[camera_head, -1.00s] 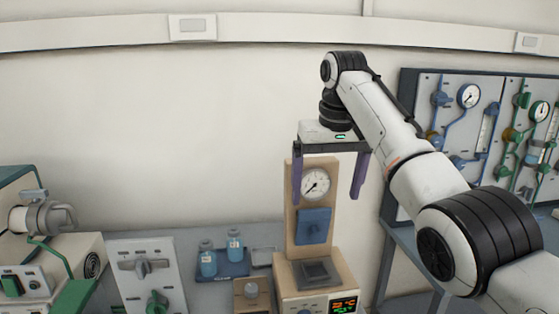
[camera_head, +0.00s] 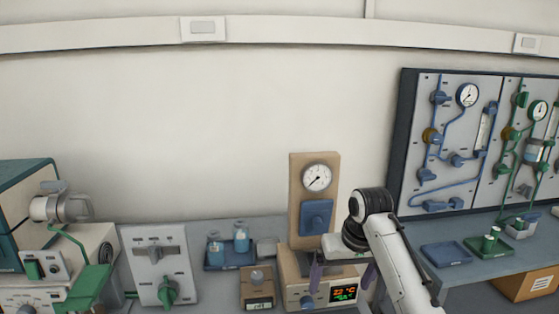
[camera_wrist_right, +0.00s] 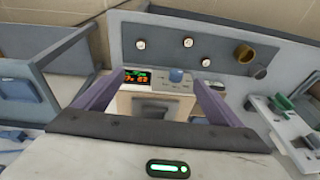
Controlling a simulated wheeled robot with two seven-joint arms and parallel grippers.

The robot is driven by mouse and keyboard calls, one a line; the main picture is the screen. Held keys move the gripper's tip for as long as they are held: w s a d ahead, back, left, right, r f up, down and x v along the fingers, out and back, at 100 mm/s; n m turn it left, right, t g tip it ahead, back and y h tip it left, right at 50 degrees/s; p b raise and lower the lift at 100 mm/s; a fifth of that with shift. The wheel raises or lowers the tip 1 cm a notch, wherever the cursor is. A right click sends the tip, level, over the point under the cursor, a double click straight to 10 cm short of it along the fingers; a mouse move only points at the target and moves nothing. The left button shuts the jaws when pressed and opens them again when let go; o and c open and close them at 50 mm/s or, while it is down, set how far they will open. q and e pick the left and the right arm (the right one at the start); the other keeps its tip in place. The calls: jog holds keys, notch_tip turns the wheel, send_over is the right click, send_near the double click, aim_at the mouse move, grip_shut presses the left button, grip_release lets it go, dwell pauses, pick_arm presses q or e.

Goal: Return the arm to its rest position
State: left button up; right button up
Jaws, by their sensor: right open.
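My right arm comes in from the lower right in the head view. Its gripper (camera_head: 341,278) points down in front of the tan device (camera_head: 314,205) with the round gauge and blue knob. Its purple fingers are spread apart, with nothing seen between them. The right wrist view shows the two open fingers (camera_wrist_right: 148,97) with the device's lit display (camera_wrist_right: 137,77) beyond them. In the head view the forearm and wrist cover part of the device's right side. My left gripper is not in view.
A blue tray with bottles (camera_head: 227,252) stands left of the device. A grey panel with a green knob (camera_head: 158,265) and a green-trimmed machine (camera_head: 60,255) are farther left. A valve board (camera_head: 450,145) hangs at right above a bench with blue and green trays (camera_head: 447,254).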

jog(key=s+d+f, duration=0.3)
jog(key=s+f, duration=0.5)
jog(key=s, duration=0.1)
jog(key=s+d+f, duration=0.2)
jog(key=s+f, duration=0.5)
jog(key=s, duration=0.1)
jog(key=s+d+r+t, duration=0.1)
jog(key=s+d, duration=0.1)
jog(key=s, duration=0.9)
jog(key=s+d+r, duration=0.1)
jog(key=s, duration=0.9)
jog(key=w+a+f+t, duration=0.2)
jog(key=f, duration=0.4)
jog(key=w+a+f+t+y, duration=0.1)
jog(key=w+a+f+t, duration=0.1)
jog(key=f, duration=0.4)
jog(key=shift+a+f+n+t, duration=0.3)
jog(key=shift+a+f+t, duration=0.1)
jog(key=shift+a+t, duration=0.1)
